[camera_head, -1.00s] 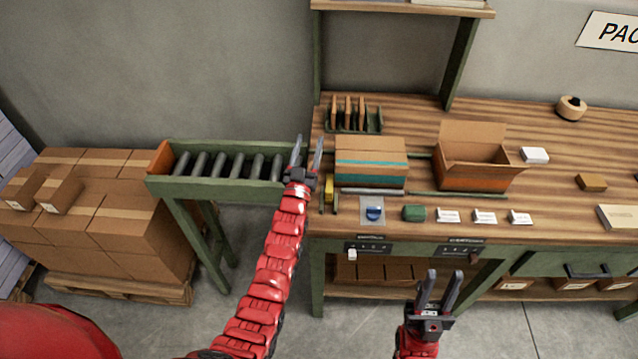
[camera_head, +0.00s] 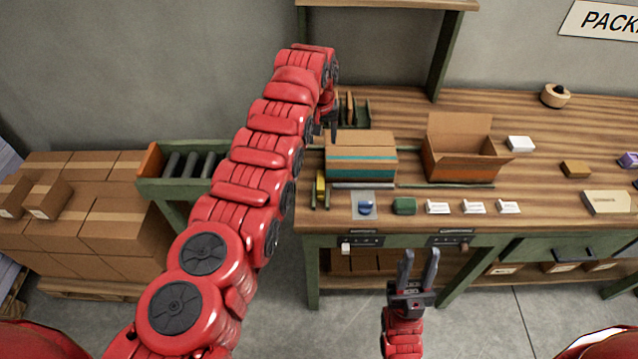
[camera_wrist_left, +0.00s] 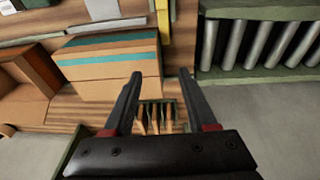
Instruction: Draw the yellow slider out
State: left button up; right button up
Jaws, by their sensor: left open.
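The yellow slider (camera_head: 320,186) stands at the left front of the packing bench, beside the closed carton with teal stripes (camera_head: 361,162). In the left wrist view a yellow strip (camera_wrist_left: 163,22) shows at the top, next to the striped carton (camera_wrist_left: 108,66). My left gripper (camera_head: 333,132) is behind the slider, near the rack of brown pieces, with its fingers pointing down. The left wrist view shows its jaws (camera_wrist_left: 160,76) open and empty. My right gripper (camera_head: 418,256) is open and empty in front of the bench.
An open carton (camera_head: 462,165) stands right of the striped one. A blue button on a grey plate (camera_head: 365,205), a green block (camera_head: 404,206) and white cards line the front. A roller conveyor (camera_head: 150,188) adjoins the bench's left end, partly hidden by my left arm.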

pick_arm(q)
jog(key=s+r+g, duration=0.2)
jog(key=s+r, duration=0.2)
jog(key=s, duration=0.2)
jog(key=b, duration=1)
send_over(320, 186)
jog(key=shift+y, duration=0.3)
notch_tip(320, 186, down, 10)
jog(key=shift+s+r, duration=0.1)
jog(key=shift+r, duration=0.05)
jog(key=shift+d+p, duration=0.1)
jog(key=shift+p, duration=0.8)
notch_tip(320, 186, down, 3)
jog(key=shift+p, duration=0.5)
notch_tip(320, 186, down, 4)
jog(key=shift+s+r+b, duration=0.1)
jog(key=shift+r+b, duration=0.05)
jog(key=shift+b, duration=0.25)
jog(key=shift+f, duration=0.55)
jog(key=shift+r, duration=0.1)
jog(key=shift+c, duration=0.3)
